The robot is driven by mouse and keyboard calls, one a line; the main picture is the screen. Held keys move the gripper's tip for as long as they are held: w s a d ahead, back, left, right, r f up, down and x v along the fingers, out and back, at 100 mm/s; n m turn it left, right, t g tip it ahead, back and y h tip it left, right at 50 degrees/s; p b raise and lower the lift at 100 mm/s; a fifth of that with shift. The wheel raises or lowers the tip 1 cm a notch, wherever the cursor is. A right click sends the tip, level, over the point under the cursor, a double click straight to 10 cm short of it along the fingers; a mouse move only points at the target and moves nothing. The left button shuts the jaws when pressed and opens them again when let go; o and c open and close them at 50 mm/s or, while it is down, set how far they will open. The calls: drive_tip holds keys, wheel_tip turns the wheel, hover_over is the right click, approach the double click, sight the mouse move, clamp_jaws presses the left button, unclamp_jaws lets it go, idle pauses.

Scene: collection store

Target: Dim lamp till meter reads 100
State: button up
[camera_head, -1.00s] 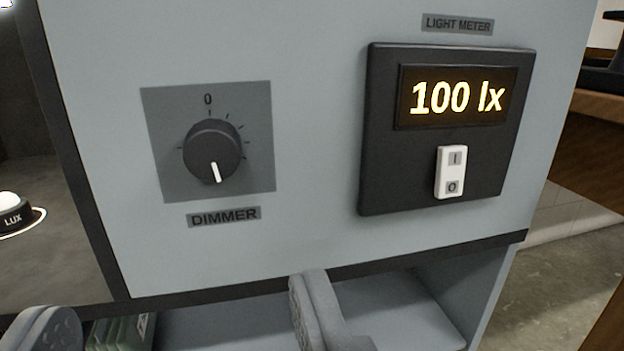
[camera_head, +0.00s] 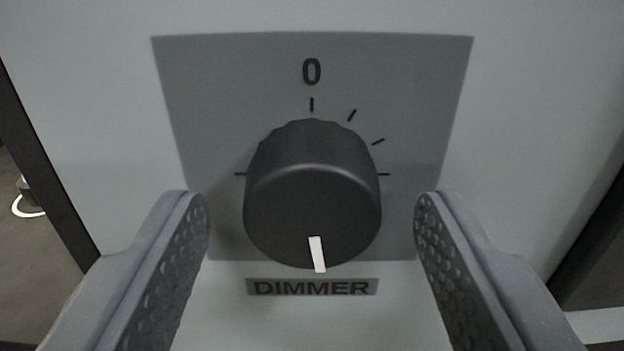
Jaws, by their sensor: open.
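The dimmer knob (camera_head: 312,190) is black and round, on a grey plate (camera_head: 205,90) marked 0 at the top with tick marks around it. Its white pointer line points down, very slightly right of straight down. A DIMMER label (camera_head: 312,287) sits below it. My gripper (camera_head: 312,222) is open, with one finger to the left and one to the right of the knob, apart from it. The light meter is out of view now; only a dark edge, perhaps of its panel, shows at the right. The meter read 100 lx one second ago.
The pale panel face (camera_head: 80,90) around the plate is clear. A dark frame edge (camera_head: 45,165) runs down the left. Beyond it, part of a white-ringed object (camera_head: 28,200), the lux sensor, shows at the left edge.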

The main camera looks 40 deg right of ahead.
drive_tip(key=shift+w+d, duration=0.1)
drive_tip(key=shift+c, duration=0.4)
drive_tip(key=c, duration=0.9)
drive_tip(key=shift+f+m+b, duration=0.2)
drive_tip(key=shift+m+b, duration=0.4)
drive_tip(key=shift+b, duration=0.35)
drive_tip(key=shift+r+m+b, duration=0.25)
drive_tip(key=shift+m+b, duration=0.3)
drive_tip(key=shift+m, duration=0.15)
drive_tip(key=o, duration=1)
